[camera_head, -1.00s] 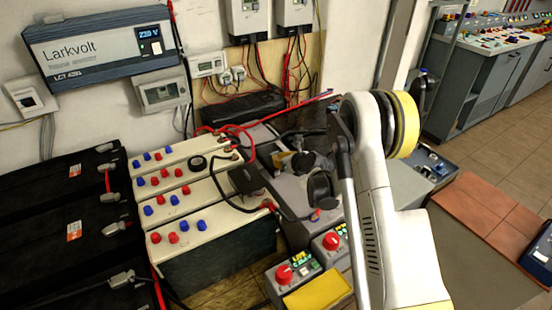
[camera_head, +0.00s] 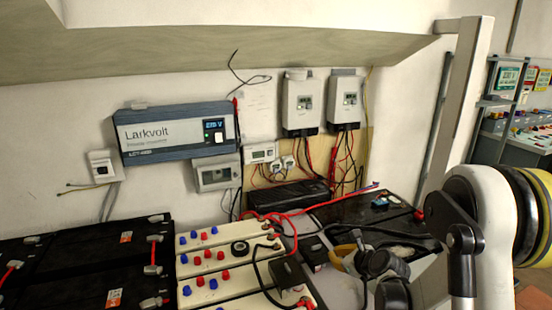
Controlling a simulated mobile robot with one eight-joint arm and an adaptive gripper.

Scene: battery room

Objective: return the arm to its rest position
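My white arm, with a yellow and black ring at one joint, stands at the right edge of the head view. No object is seen in contact with the visible part of the arm.
White-topped batteries (camera_head: 208,262) with red and blue caps stand lower centre, black batteries (camera_head: 70,246) at left. A Larkvolt inverter (camera_head: 170,136) and two white boxes (camera_head: 302,104) hang on the wall. A post (camera_head: 462,95) rises behind my arm.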

